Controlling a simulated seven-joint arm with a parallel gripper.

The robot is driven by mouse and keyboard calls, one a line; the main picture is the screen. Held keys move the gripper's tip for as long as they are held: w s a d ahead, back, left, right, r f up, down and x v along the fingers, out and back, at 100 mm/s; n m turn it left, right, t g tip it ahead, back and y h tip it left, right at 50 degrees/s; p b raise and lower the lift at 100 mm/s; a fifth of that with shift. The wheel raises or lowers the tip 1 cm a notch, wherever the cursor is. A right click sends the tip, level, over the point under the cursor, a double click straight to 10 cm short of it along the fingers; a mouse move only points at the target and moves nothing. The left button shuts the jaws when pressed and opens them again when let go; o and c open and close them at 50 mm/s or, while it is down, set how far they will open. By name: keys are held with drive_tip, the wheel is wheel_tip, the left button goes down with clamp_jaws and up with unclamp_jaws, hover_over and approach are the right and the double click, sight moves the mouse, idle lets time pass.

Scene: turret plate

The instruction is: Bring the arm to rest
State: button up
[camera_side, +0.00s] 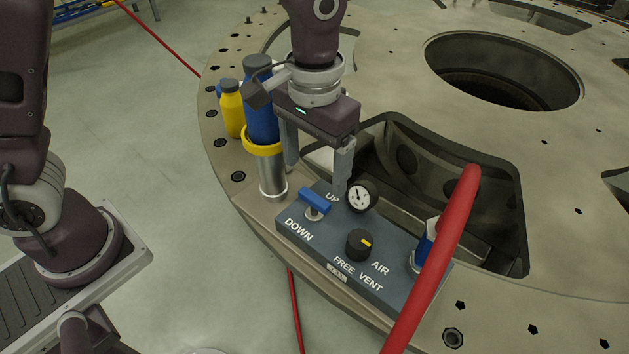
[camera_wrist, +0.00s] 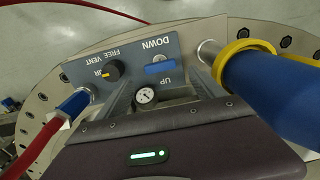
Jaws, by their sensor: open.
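My gripper (camera_side: 315,178) is open and empty. It points down over the far side of a grey control box (camera_side: 312,239), with its two fingers apart. In the wrist view its fingers (camera_wrist: 162,84) reach toward the box on either side of the gauge. The box carries a blue lever (camera_side: 314,201) between the words UP and DOWN. A round white gauge (camera_side: 360,197) and a black knob (camera_side: 358,243) with a yellow mark are also on it. Whether the fingertips touch the box I cannot tell.
A blue cylinder (camera_side: 259,105) stands in a metal holder with a yellow ring (camera_side: 263,142), close beside my gripper. A yellow bottle (camera_side: 231,110) stands behind it. A red hose (camera_side: 437,255) arches at the box's right end. The turret plate (camera_side: 560,170) has an opening behind the box.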

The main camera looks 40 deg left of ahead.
drive_tip(key=shift+r, duration=0.5)
drive_tip(key=w+a+r+m+t+h, duration=0.1)
drive_tip(key=w+a+r+m+t, duration=0.15)
drive_tip(key=r, duration=0.55)
drive_tip(key=w+a+r+m+t, duration=0.1)
drive_tip(key=a+r+t, duration=0.3)
drive_tip(key=r, duration=0.3)
drive_tip(key=s+a+f+n, duration=0.2)
drive_tip(key=s+a, duration=0.1)
drive_tip(key=s, duration=0.7)
drive_tip(key=s+a+f+n+y, duration=0.1)
drive_tip(key=s+a, duration=0.3)
drive_tip(key=s, duration=0.6)
drive_tip(key=shift+s+a+f+n+g, duration=0.15)
drive_tip(key=shift+s+f+n+g, duration=0.25)
drive_tip(key=shift+f, duration=0.3)
drive_tip(key=shift+w, duration=0.15)
